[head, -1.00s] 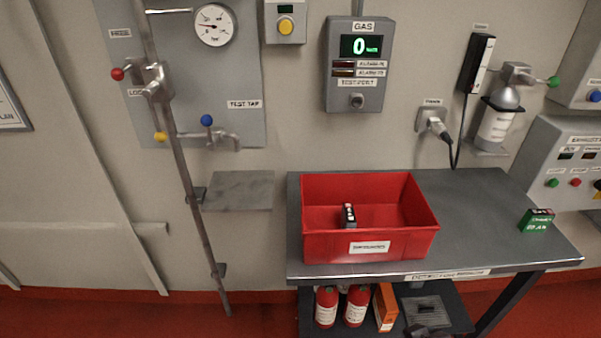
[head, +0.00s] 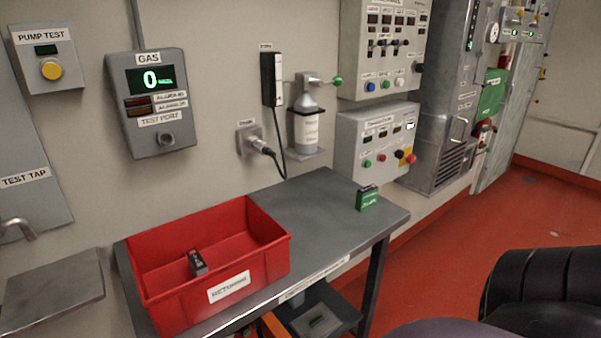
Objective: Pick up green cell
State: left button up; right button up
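The green cell (head: 368,198) is a small green block with a dark top and white lettering. It stands upright near the right end of the grey table (head: 318,208) in the head view, apart from everything else there. Neither of my grippers shows in the head view. Dark rounded shapes fill the lower right corner, and I cannot tell a gripper among them.
A red bin (head: 268,262) labelled "RETURNS" stands on the table's left part, with a small dark device (head: 197,262) inside. A charger cable hangs at the wall behind. A control box (head: 375,145) is mounted behind the cell. The tabletop between bin and cell is clear.

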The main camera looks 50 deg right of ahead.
aim_at(366, 197)
jog(key=z, duration=2)
jog(key=l+u, duration=0.1)
jog(key=u, duration=0.3)
jog(key=l+u, duration=0.1)
jog(key=u, duration=0.3)
jog(key=i+l+u, duration=0.1)
jog(key=u, duration=0.3)
jog(key=l+u, duration=0.15)
jog(key=u, duration=0.25)
jog(key=k+l+u, duration=0.1)
jog(key=l+u, duration=0.2)
jog(key=k+l+u, duration=0.15)
jog(key=l+u, duration=0.2)
jog(key=k+l+u, duration=0.1)
jog(key=l, duration=0.2)
jog(key=k+l+u, duration=0.1)
jog(key=l, duration=0.2)
jog(key=k+l+u, duration=0.1)
jog(key=l, duration=0.2)
jog(key=k, duration=0.05)
